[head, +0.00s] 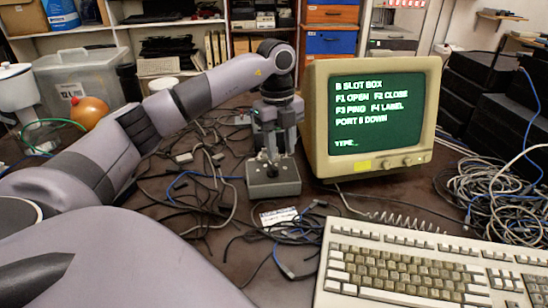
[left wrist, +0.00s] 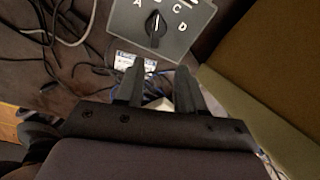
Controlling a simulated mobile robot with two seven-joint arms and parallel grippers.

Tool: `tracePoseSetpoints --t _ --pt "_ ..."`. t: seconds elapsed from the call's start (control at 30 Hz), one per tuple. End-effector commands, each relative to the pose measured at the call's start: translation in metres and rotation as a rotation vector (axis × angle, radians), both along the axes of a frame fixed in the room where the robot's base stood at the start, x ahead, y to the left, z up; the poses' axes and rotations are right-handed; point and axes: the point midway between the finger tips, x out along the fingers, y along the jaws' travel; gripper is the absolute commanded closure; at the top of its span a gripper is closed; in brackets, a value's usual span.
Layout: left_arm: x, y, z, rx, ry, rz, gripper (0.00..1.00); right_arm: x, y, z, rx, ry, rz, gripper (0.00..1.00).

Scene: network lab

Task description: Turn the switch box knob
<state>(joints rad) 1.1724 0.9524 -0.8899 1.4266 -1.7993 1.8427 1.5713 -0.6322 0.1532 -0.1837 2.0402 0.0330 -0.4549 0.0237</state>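The switch box (head: 274,187) is a small grey box on the cluttered table, left of the monitor. In the left wrist view its grey face (left wrist: 180,40) shows the letters A, C and D, and a black pointer knob (left wrist: 155,27) near the top edge. My left gripper (head: 271,157) points down over the box and partly hides its top in the head view. In the left wrist view the two black fingers (left wrist: 160,68) are apart with nothing between them, and the knob lies beyond their tips. My right gripper is not in view.
A beige keyboard (head: 420,265) lies at the front right. Loose cables (head: 205,190) cover the table left of the box. A white label (head: 280,216) lies in front of it.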

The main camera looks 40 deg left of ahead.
Motion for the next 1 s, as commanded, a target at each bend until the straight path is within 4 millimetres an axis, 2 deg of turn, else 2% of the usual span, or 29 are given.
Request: tracePoseSetpoints --t 0.03,0.17,0.5,0.63,0.97,1.0 --pt "-0.001 0.009 0.004 0.029 0.003 0.030 0.62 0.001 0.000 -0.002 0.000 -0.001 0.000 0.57" --pt "-0.004 0.020 0.005 0.065 0.013 0.068 0.62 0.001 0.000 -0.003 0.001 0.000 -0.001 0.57" --pt "-0.004 0.020 -0.044 0.067 0.016 0.068 0.62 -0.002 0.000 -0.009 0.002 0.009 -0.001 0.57" --pt "-0.004 0.020 -0.056 0.065 0.013 0.067 0.62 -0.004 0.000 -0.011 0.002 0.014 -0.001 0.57" --pt "-0.004 0.020 -0.062 0.065 0.012 0.066 0.62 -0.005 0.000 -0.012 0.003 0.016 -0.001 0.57" --pt "-0.004 0.020 -0.062 0.065 0.012 0.066 0.69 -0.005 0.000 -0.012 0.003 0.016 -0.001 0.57"
